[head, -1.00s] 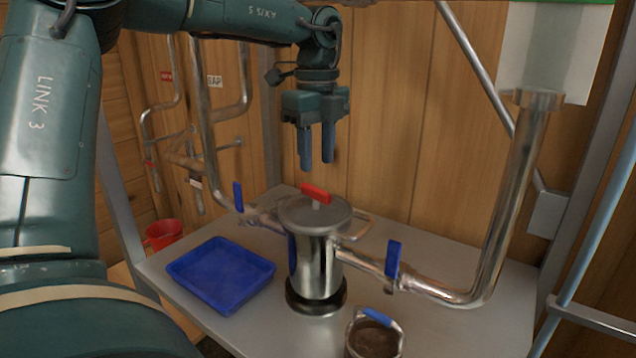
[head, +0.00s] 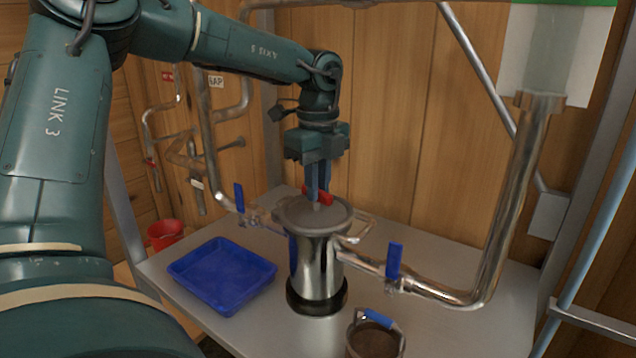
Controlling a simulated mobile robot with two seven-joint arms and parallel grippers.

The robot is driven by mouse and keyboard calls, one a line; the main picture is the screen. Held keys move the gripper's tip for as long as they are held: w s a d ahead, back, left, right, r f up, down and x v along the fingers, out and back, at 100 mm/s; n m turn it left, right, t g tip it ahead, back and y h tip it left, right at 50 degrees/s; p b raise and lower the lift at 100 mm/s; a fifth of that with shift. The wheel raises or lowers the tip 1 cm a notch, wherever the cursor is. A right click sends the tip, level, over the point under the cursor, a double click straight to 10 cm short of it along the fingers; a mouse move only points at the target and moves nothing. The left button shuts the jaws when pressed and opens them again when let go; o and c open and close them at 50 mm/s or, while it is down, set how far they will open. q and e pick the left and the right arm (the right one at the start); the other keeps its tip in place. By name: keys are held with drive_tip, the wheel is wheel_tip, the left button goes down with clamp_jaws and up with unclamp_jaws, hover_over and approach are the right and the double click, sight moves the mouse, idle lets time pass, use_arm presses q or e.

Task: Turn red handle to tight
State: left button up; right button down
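The red handle (head: 327,198) is on top of the grey lid (head: 300,215) of the steel canister (head: 321,268), which stands on the metal table. My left gripper (head: 318,198) points straight down over the lid, with its blue fingers at the red handle. The fingers hide the middle of the handle, and a little red shows on both sides of them. The fingers look close together; I cannot tell whether they grip the handle. My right gripper is not in view.
Pipes with blue valve levers (head: 240,197) (head: 394,261) join the canister on both sides. A blue-handled pot (head: 374,340) stands at the front. The right table surface (head: 450,325) is clear.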

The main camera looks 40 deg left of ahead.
use_arm(q)
clamp_jaws()
